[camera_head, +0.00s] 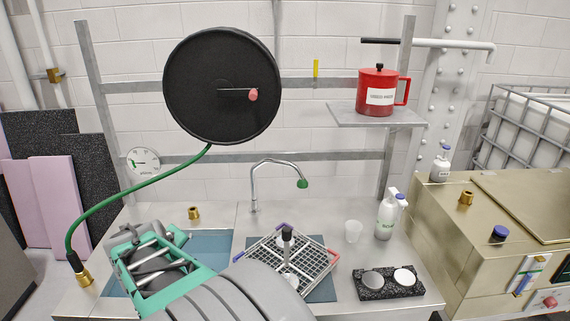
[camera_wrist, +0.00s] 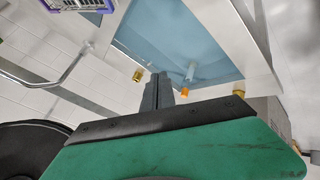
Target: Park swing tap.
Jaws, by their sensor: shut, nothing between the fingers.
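The swing tap (camera_head: 268,164) is a grey gooseneck that rises from the back of the metal counter. Its spout points right and ends in a green tip (camera_head: 302,183), behind the wire rack. In the wrist view the tap's bent tube (camera_wrist: 66,72) shows at the left, apart from my gripper. My gripper (camera_wrist: 158,79) is shut and empty, with its dark fingers in front of the blue basin. In the head view its teal housing (camera_head: 196,279) is at the lower left, over the left blue basin (camera_head: 212,243); the fingertips are not clear there.
A wire rack (camera_head: 331,258) holding a dark-topped item lies over the right basin. A brass fitting (camera_head: 194,213) stands behind the left basin. A cup (camera_head: 353,231), white bottles (camera_head: 386,220) and a black speckled block (camera_head: 370,293) stand right. A green hose (camera_head: 120,192) hangs left.

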